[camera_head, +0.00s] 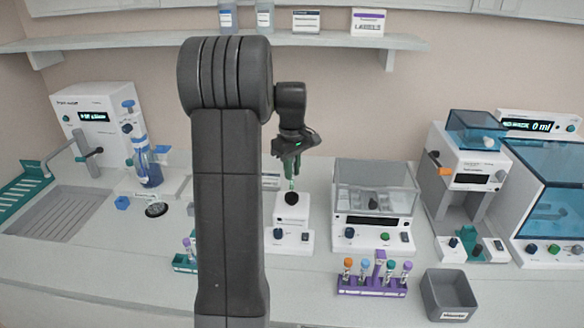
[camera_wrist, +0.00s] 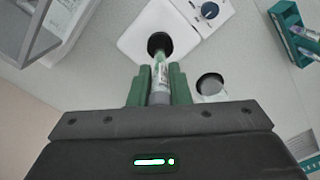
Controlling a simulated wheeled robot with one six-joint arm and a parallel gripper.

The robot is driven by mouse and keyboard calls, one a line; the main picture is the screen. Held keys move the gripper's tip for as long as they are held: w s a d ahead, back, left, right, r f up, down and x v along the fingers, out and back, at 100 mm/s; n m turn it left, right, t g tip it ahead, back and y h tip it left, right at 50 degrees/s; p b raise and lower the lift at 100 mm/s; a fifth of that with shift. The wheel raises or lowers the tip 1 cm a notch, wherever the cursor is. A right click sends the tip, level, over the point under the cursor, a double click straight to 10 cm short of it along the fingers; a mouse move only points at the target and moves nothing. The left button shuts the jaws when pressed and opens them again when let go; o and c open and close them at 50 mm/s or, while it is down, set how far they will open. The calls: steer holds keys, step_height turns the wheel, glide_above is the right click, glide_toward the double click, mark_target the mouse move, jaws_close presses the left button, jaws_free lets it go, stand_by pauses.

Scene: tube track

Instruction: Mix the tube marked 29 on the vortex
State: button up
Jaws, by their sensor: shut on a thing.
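My gripper (camera_head: 291,158) has green fingers, which also show in the wrist view (camera_wrist: 160,88). It is shut on a tube (camera_wrist: 159,75) and points down. The vortex (camera_head: 292,220) is a small white unit with a black cup (camera_head: 291,198) on top and a blue knob in front. In the wrist view the tube's far end is at the black cup (camera_wrist: 159,44); I cannot tell whether it presses in or hovers just above. The number on the held tube cannot be read.
A purple rack (camera_head: 372,287) with several capped tubes stands at the front, beside a grey bin (camera_head: 449,294). A teal rack (camera_head: 184,263) with tubes is left of my arm. A clear-lidded machine (camera_head: 373,205) stands right of the vortex.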

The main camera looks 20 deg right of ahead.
mark_target(292, 190)
steer(key=shift+f+b, duration=0.3)
steer(key=shift+f, duration=0.35)
steer(key=shift+f, duration=1.3)
stand_by(6.0)
